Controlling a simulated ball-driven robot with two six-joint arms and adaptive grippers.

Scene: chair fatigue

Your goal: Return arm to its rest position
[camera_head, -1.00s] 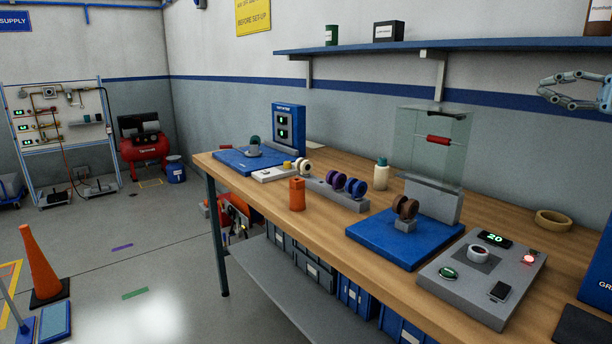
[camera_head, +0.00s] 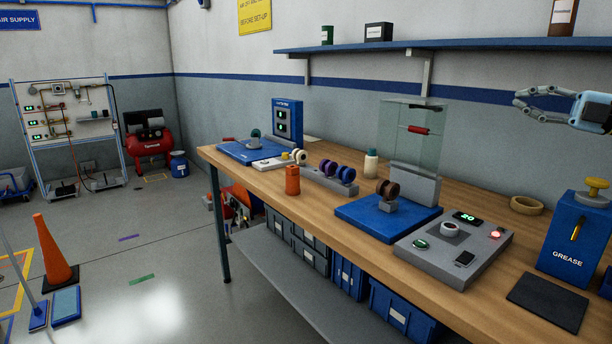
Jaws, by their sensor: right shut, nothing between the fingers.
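My right gripper (camera_head: 528,104) is at the right edge of the head view, with its light blue body at the edge of the picture and its fingers pointing left. It is shut and empty. It shows in front of the wall, above the right part of the wooden workbench (camera_head: 300,195), apart from everything on it. Most of the right arm lies outside the picture. My left gripper is not in view.
A shelf (camera_head: 450,44) runs above.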

